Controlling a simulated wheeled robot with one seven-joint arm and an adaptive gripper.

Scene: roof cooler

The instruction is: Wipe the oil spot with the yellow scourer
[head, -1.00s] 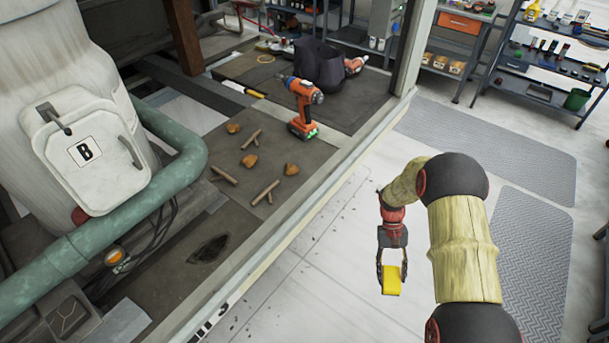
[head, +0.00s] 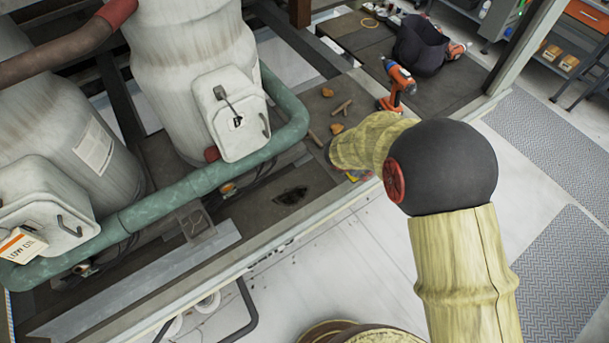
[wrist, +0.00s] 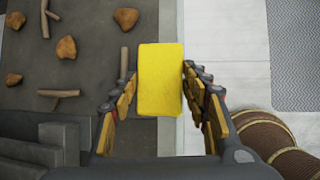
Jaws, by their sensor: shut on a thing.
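The yellow scourer (wrist: 161,85) is a plain block in the middle of the wrist view. My gripper (wrist: 159,74) is shut on it, with one finger along each side. Below it are the dark deck and its pale edge; I cannot tell the height. In the head view my arm hides most of the gripper, and only a small red and yellow bit shows beside the arm. The oil spot (head: 291,197) is a black, ragged patch on the dark deck, left of my arm in the head view. It is not visible in the wrist view.
A green pipe (head: 160,205) and a white tank with a hatch (head: 232,112) stand behind and left of the spot. Sticks (head: 342,107) and brown lumps (wrist: 66,47) lie on the deck. An orange drill (head: 399,84) stands farther back. Pale floor lies in front.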

